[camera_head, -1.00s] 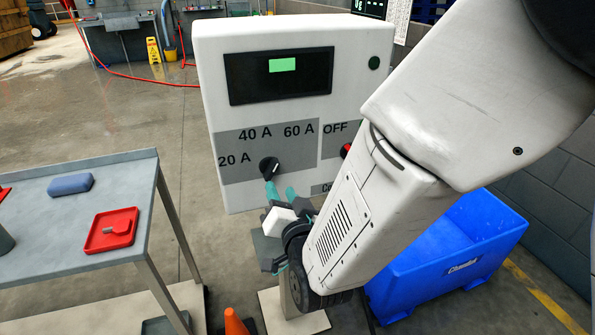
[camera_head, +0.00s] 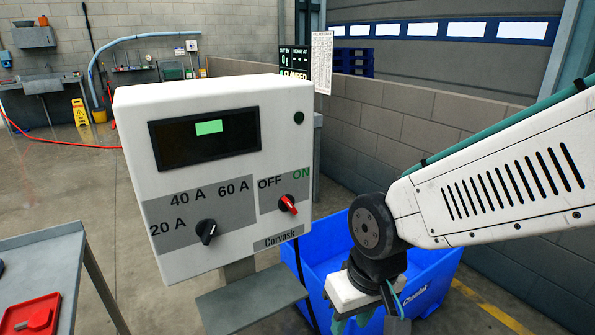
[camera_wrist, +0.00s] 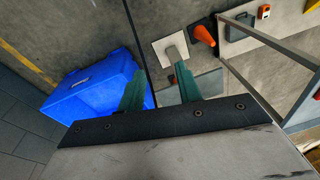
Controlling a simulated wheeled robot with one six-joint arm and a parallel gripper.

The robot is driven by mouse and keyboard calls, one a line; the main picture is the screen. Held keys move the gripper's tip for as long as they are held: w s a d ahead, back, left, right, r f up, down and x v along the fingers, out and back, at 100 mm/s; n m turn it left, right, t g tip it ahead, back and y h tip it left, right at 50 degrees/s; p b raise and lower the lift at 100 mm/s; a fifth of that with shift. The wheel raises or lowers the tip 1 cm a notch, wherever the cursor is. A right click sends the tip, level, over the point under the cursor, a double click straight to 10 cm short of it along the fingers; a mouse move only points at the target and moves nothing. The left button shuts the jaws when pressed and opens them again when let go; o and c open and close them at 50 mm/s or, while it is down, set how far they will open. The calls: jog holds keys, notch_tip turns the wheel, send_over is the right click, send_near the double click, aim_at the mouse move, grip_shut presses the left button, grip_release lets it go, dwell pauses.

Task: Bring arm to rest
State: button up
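My gripper (camera_wrist: 160,85) is open and empty in the wrist view, its two teal fingers apart. In the head view my gripper (camera_head: 366,318) hangs downward at the bottom, right of the control box and in front of the blue bin (camera_head: 425,287); its fingertips are cut off by the frame edge. My arm reaches in from the right. The white control box (camera_head: 140,120) has a lit green display, a black knob (camera_head: 206,231) by the 20 A, 40 A and 60 A marks, and a red knob (camera_head: 288,204) by OFF and ON. My gripper is clear of both knobs.
A grey table (camera_head: 45,262) with a red tray (camera_head: 28,316) stands at left. A block wall (camera_head: 420,125) runs behind the bin. The wrist view shows an orange cone (camera_wrist: 202,34) and the blue bin (camera_wrist: 95,85) below. Open floor lies behind the box at left.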

jog(key=s+d+r+m, duration=0.1)
jog(key=s+d+r, duration=0.1)
jog(key=d, duration=0.4)
jog(key=s+d+r+m+h, duration=0.1)
jog(key=s+d+r+m, duration=0.1)
jog(key=d+r, duration=0.3)
jog(key=s+d+r+m, duration=0.1)
jog(key=s+d+r, duration=0.3)
jog(key=d, duration=0.2)
jog(key=shift+s+d+r+m+t, duration=0.15)
jog(key=shift+d+r+m+t, duration=0.15)
jog(key=shift+d, duration=0.1)
dwell(0.6)
